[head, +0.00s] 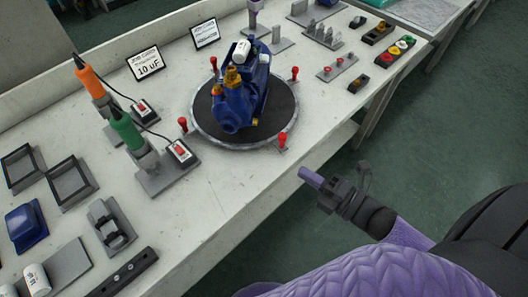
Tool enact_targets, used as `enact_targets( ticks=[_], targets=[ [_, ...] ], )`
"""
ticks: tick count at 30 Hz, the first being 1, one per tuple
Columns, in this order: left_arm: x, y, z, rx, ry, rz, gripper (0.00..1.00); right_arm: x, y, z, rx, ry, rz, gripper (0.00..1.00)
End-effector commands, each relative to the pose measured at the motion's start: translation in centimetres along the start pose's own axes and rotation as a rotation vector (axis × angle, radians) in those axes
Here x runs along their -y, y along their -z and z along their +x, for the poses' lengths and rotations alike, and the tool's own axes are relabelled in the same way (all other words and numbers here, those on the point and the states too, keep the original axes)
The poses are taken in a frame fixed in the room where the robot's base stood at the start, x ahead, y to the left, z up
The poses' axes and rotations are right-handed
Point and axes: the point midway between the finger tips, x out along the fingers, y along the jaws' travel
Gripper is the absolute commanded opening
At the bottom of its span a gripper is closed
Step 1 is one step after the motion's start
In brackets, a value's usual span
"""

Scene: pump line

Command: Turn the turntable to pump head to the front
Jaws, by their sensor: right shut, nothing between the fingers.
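The round turntable (202,128) has a dark top, a metal rim and several red upright pegs around its edge. A blue pump (237,108) with brass fittings stands on it, with a white cylinder on top. The pump's rounded end with brass fittings points toward the near, lower-left side of the picture. My right gripper (310,178) is shut and empty. It is beyond the bench's near edge, to the lower right of the turntable and apart from it. One red peg (282,142) stands on the rim side nearest this gripper. My left gripper is not in view.
Orange (90,80) and green (126,130) tools stand in holders left of the turntable, with cables. Trays and a blue part (25,225) lie at the lower left. Small parts and coloured buttons (396,50) sit at the right. The bench in front of the turntable is clear.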

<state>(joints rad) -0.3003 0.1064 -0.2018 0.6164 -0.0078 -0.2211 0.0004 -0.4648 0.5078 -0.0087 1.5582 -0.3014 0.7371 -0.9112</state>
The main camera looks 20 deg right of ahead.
Motion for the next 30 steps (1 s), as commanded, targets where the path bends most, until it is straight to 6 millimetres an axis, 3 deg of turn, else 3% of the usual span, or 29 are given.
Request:
enact_targets(
  ticks=[1,7,11,14,17,27,30],
  targets=[
    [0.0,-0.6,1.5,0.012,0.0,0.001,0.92,1.7,0.1,-0.1,0.0,0.006,0.003,0.0],
    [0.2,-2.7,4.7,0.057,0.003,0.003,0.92,5.4,0.1,-0.3,0.0,0.018,0.01,0.0],
    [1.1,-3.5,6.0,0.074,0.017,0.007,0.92,7.0,0.2,-0.4,0.0,0.024,0.013,0.0],
    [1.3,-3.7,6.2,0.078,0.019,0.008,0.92,7.1,0.2,-0.1,0.0,0.023,0.014,0.0],
    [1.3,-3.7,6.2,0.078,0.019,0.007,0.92,7.0,0.2,1.1,-0.001,0.021,0.012,0.0],
    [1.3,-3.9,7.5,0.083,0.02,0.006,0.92,7.2,0.2,8.4,-0.001,0.02,0.013,0.0],
    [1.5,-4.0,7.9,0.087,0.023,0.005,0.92,7.3,-0.4,9.7,0.001,0.026,0.01,0.0]
  ],
)
